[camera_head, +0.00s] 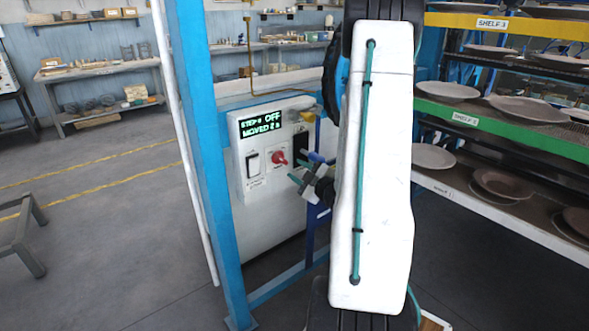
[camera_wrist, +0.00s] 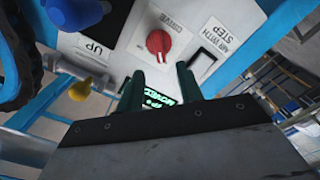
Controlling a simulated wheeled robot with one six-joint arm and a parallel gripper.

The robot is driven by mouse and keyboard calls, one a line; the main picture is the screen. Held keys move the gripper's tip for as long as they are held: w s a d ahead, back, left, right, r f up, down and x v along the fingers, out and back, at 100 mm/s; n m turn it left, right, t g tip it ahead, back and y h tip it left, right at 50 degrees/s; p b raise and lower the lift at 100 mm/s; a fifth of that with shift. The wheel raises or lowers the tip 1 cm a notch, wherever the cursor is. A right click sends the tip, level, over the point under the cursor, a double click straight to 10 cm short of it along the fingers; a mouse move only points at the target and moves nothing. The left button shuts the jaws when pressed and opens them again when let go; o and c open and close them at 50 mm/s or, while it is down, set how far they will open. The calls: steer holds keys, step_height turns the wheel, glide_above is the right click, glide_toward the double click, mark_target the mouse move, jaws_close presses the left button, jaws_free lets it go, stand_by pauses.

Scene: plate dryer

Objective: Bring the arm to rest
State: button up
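My arm shows as a large white link (camera_head: 375,160) with a teal cable, upright in the middle of the head view. My gripper (camera_head: 296,168) is in front of the white control box (camera_head: 268,207), close to its right side. In the wrist view its two dark green fingers (camera_wrist: 160,72) stand apart with nothing held between them. Beyond the fingertips is a red knob (camera_wrist: 159,43); I cannot tell whether they touch the panel. The knob also shows in the head view (camera_head: 277,157).
A blue post (camera_head: 203,150) stands just left of the box. Shelves with several plates (camera_head: 448,90) stand close on the right. A yellow knob (camera_wrist: 80,90) shows in the wrist view. The floor (camera_head: 110,240) at left is mostly clear.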

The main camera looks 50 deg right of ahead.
stand_by(0.5)
steer(key=s+d+f+m+g, duration=0.2)
steer(key=s+f+m+g, duration=0.2)
steer(key=f+g, duration=0.45)
steer(key=s+a+m+g, duration=0.3)
steer(key=s+g, duration=0.1)
steer(key=s+a+r+g+y, duration=0.1)
steer(key=s+a+r, duration=0.2)
steer(key=a+r, duration=0.4)
steer(key=s+a+r+g+y, duration=0.1)
steer(key=s+a+r, duration=0.3)
steer(key=a, duration=1.2)
steer(key=s+a+r+g+y, duration=0.1)
steer(key=s+a+r+y, duration=0.1)
steer(key=a+r, duration=1)
steer(key=shift+s+a+r+n, duration=0.2)
steer(key=shift+s+r+n, duration=0.1)
steer(key=shift+s, duration=0.55)
steer(key=shift+g, duration=0.25)
